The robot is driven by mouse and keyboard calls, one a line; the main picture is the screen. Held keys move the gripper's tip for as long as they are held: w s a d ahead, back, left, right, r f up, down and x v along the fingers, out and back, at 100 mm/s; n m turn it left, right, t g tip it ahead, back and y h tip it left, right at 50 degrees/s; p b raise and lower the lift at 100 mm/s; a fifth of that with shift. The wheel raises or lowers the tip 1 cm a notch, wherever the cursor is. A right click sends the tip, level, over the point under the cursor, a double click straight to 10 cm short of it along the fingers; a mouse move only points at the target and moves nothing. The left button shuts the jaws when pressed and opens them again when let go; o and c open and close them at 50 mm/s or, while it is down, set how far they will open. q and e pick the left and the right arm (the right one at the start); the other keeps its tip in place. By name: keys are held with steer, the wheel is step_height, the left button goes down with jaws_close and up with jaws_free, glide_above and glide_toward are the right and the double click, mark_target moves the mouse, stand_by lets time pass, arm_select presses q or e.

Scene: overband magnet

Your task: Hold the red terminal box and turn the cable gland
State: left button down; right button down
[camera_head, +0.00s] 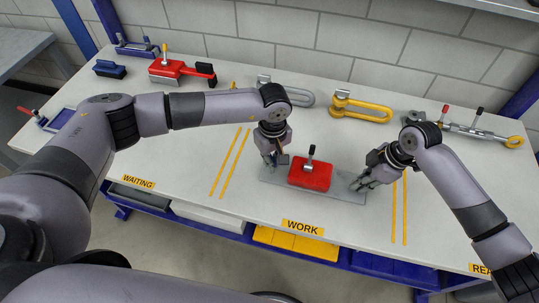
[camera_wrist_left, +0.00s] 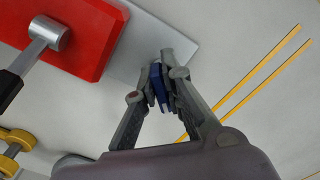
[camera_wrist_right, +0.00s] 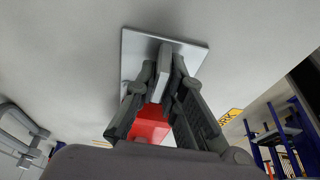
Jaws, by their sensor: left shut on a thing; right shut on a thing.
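The red terminal box (camera_head: 310,175) sits on a flat grey plate (camera_head: 345,193) at the work area, with a metal stub and black handle (camera_head: 310,152) on top. My left gripper (camera_head: 273,163) is at the plate's left end, beside the box. In the left wrist view it is shut on a small blue piece (camera_wrist_left: 158,84), apart from the red box (camera_wrist_left: 90,40). My right gripper (camera_head: 360,183) is at the plate's right end. In the right wrist view it is shut on a grey upright block (camera_wrist_right: 163,62) above the plate (camera_wrist_right: 135,50). I cannot tell which part is the cable gland.
Behind stand a grey shackle (camera_head: 295,97), a yellow shackle (camera_head: 362,108) and a turnbuckle (camera_head: 470,130). The table front near the WORK label (camera_head: 302,227) is clear.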

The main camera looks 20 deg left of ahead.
mark_target(273, 159)
arm_select(q)
steer(key=c, duration=1.6)
jaws_free()
steer(key=shift+c, duration=0.2)
step_height(273, 159, up, 12)
step_height(273, 159, down, 2)
steer(key=shift+s+f, duration=0.1)
steer(key=shift+f, duration=0.15)
steer(key=shift+c, duration=0.4)
steer(key=shift+f, duration=4.8)
steer(key=shift+c, duration=0.2)
